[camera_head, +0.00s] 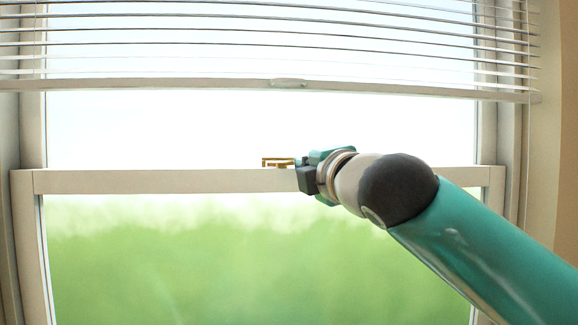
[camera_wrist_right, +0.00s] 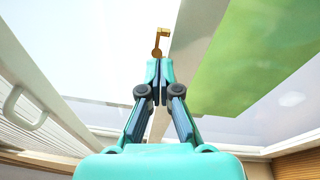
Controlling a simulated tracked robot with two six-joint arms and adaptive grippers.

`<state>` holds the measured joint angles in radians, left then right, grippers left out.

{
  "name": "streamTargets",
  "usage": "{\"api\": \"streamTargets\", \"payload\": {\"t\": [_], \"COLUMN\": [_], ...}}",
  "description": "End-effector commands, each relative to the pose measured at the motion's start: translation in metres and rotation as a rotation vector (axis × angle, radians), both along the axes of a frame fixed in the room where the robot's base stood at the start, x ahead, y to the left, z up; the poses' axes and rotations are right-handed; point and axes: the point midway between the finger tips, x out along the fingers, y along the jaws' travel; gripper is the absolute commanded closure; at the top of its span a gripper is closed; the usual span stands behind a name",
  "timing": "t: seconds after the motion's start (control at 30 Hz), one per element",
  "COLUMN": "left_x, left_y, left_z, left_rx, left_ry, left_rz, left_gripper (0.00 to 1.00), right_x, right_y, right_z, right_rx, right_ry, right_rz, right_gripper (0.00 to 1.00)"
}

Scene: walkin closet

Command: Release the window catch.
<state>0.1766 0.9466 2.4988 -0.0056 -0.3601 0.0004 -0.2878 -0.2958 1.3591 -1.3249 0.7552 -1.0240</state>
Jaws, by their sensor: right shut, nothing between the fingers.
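The brass window catch (camera_head: 278,162) sits on top of the window's middle rail (camera_head: 150,181), near its centre. In the right wrist view the catch (camera_wrist_right: 158,42) shows as a small brass lever with a knob, just beyond my fingertips. My right gripper (camera_head: 300,163) is at the right end of the catch, and its fingers are mostly hidden by my own wrist in the head view. In the wrist view the right gripper (camera_wrist_right: 158,72) is shut and empty, its tips close to the catch; I cannot tell whether they touch. My left gripper is not in view.
A raised slatted blind (camera_head: 200,45) hangs above, its bottom bar (camera_head: 180,85) with a small handle (camera_head: 288,83) well over the rail. Window frame sides stand at the left (camera_head: 28,130) and right. The space left of the catch along the rail is clear.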

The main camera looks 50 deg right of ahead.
Motion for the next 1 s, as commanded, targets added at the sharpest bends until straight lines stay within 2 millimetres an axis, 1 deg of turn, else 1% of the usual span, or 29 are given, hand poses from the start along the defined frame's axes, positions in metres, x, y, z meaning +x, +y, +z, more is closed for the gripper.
{"api": "streamTargets", "payload": {"t": [0.03,0.2,0.5,0.77,1.0], "left_x": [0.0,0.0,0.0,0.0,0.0], "left_y": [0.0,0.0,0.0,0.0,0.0], "left_z": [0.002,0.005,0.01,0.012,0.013], "left_rx": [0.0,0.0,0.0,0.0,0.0], "left_ry": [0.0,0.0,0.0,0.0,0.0], "left_rz": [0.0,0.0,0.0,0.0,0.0], "left_gripper": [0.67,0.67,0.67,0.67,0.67], "right_x": [-0.002,-0.003,-0.001,0.001,0.001], "right_y": [-0.006,-0.018,-0.033,-0.039,-0.041], "right_z": [0.001,0.001,0.001,0.0,0.0], "right_rx": [0.0,0.0,0.001,0.0,-0.001], "right_ry": [0.0,0.001,0.001,0.0,0.0], "right_rz": [-0.006,-0.007,-0.006,-0.006,-0.006], "right_gripper": [1.0,1.0,1.0,1.0,1.0]}}
